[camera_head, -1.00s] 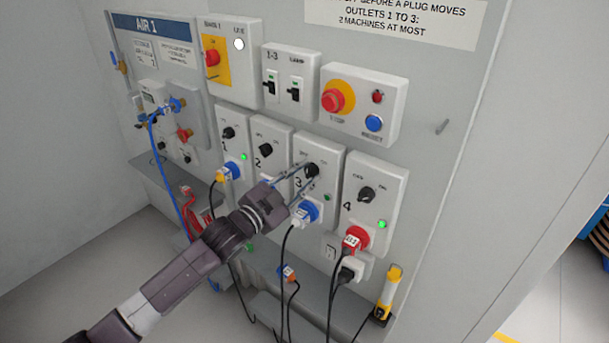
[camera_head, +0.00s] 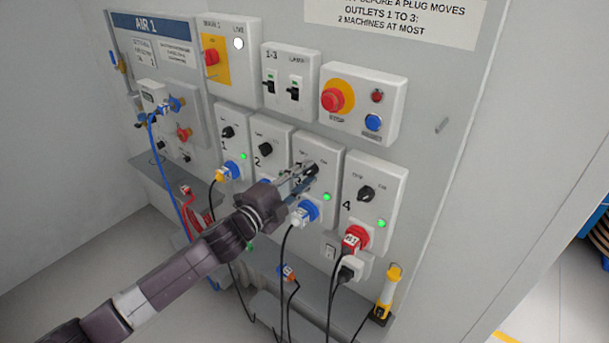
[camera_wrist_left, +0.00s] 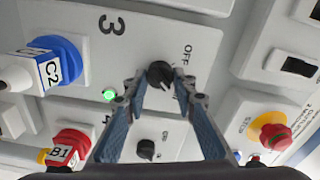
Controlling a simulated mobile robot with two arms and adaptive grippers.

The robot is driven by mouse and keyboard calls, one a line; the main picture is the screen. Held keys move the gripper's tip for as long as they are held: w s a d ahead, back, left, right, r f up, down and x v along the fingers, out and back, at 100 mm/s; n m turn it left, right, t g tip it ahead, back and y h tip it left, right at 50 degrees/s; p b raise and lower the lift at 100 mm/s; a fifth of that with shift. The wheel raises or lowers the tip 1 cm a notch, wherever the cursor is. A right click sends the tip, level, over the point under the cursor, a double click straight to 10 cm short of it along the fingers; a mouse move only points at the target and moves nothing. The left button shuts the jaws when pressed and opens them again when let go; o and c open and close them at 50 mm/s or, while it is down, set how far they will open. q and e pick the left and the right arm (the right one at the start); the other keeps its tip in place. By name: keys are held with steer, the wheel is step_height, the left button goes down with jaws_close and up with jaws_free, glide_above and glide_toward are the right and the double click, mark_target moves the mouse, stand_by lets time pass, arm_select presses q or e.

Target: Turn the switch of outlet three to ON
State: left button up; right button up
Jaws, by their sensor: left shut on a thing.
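The outlet three panel, with its number 3, shows in the head view and in the wrist view (camera_wrist_left: 180,35). Its black rotary switch (camera_wrist_left: 160,72) lies between the fingertips of my left gripper (camera_wrist_left: 162,88). In the head view my left gripper (camera_head: 302,178) reaches the switch from the lower left and partly covers it. The fingers are shut on the switch. Outlet three's lamp is lit green, in the head view (camera_head: 327,197) and in the wrist view (camera_wrist_left: 109,95). The exact angle of the switch is hard to tell. My right gripper is not in view.
A blue plug (camera_head: 308,211) tagged C2 in the wrist view sits below the switch. Outlet four's switch (camera_head: 367,194) and red plug (camera_head: 355,239) are to the right. The red stop button (camera_head: 333,100) is above. Cables hang below the panels.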

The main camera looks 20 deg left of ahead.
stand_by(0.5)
arm_select(q)
steer(key=o, duration=1.2)
steer(key=shift+c, duration=0.2)
steer(key=shift+s+a+f, duration=0.15)
steer(key=shift+s+a, duration=0.05)
steer(key=shift+s, duration=0.4)
steer(key=v, duration=1)
steer(key=shift+s, duration=0.4)
steer(key=shift+a, duration=0.15)
